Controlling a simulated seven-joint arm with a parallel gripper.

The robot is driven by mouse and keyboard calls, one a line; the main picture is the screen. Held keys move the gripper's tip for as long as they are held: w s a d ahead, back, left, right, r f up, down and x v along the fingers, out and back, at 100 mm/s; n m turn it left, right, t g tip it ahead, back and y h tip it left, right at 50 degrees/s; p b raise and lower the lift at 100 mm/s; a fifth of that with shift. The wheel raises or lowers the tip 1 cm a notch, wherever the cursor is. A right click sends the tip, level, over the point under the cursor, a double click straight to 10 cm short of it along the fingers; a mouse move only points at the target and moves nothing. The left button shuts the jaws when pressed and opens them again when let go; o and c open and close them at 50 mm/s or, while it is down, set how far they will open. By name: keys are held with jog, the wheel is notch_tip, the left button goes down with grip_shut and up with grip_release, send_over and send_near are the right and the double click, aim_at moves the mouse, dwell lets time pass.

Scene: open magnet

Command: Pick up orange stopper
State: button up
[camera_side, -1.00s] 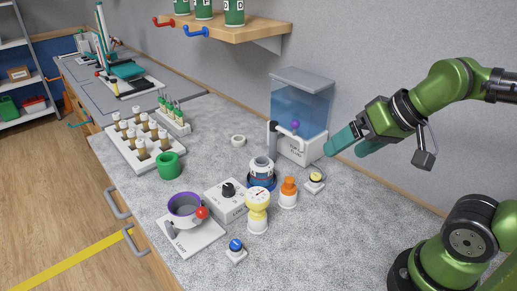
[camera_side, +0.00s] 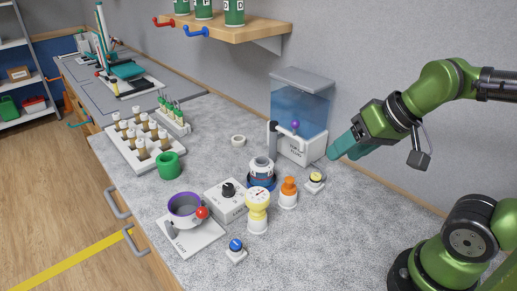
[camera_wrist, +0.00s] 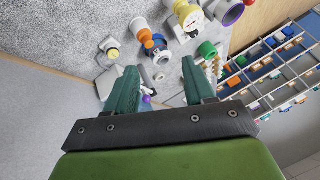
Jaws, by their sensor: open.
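The orange stopper (camera_side: 289,185) sits upright on a white base with an orange ring, on the grey bench right of the yellow-topped gauge. In the wrist view the orange stopper (camera_wrist: 140,30) lies above and a little left of the gap between the fingers. My gripper (camera_side: 344,154) has teal fingers spread apart with nothing between them. It hangs in the air to the right of and above the stopper, near the water tank. The fingers also show in the wrist view (camera_wrist: 158,68), well short of the stopper.
The water tank (camera_side: 301,105) stands behind the stopper. Close around it are a yellow button (camera_side: 316,178), a blue-ringed container (camera_side: 261,172), the yellow gauge (camera_side: 257,208) and a dial box (camera_side: 224,204). The bench to the right and front of the stopper is clear.

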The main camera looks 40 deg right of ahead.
jog(key=w+f+n+g+h, duration=0.15)
jog(key=w+n+g, duration=0.45)
jog(key=w, duration=0.7)
jog(key=n, duration=0.3)
send_over(290, 179)
jog(key=shift+g+h, duration=0.25)
jog(key=shift+g, duration=0.05)
notch_tip(290, 179, down, 10)
jog(key=shift+s+a+r, duration=0.1)
jog(key=shift+s+a, duration=0.05)
jog(key=shift+m, duration=0.3)
jog(key=shift+w+f, duration=0.2)
jog(key=shift+f, duration=2.7)
grip_shut()
